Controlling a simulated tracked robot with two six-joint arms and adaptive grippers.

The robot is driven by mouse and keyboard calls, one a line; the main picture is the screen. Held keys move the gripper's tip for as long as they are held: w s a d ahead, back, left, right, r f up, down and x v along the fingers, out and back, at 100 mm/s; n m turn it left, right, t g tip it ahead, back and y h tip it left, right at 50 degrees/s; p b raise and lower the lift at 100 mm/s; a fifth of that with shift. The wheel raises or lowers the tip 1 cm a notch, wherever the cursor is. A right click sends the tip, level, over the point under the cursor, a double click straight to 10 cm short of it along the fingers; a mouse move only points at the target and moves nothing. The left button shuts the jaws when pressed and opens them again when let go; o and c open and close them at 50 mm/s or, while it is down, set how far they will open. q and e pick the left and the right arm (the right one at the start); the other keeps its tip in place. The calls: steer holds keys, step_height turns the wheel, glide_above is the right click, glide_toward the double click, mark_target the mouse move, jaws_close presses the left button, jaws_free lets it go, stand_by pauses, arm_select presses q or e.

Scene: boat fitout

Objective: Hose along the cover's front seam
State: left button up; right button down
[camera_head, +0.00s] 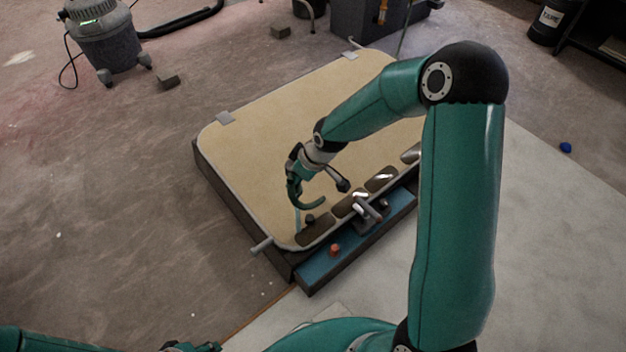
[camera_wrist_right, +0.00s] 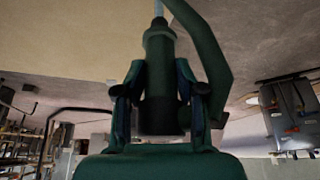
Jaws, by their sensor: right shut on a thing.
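The cover (camera_head: 255,150) is a large beige panel with rounded corners and a pale rim, lying on a dark base. Its front edge, with several dark oval recesses, faces me. My right gripper (camera_head: 297,180) is above the cover's near left part, shut on a dark green hose nozzle. In the right wrist view the nozzle (camera_wrist_right: 160,75) sits between both fingers of the gripper (camera_wrist_right: 160,100). Only a sliver of my left arm shows at the bottom left.
A grey metal clamp-like part (camera_head: 366,209) stands near the front edge. A vacuum cleaner (camera_head: 105,35) stands at the back left. The floor to the left is mostly clear.

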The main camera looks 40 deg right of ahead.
steer(key=d+f+n+b, duration=0.1)
steer(key=d+f, duration=0.3)
steer(key=f, duration=0.3)
steer(key=shift+s+d+b, duration=0.25)
steer(key=shift+b, duration=0.05)
stand_by(1.8)
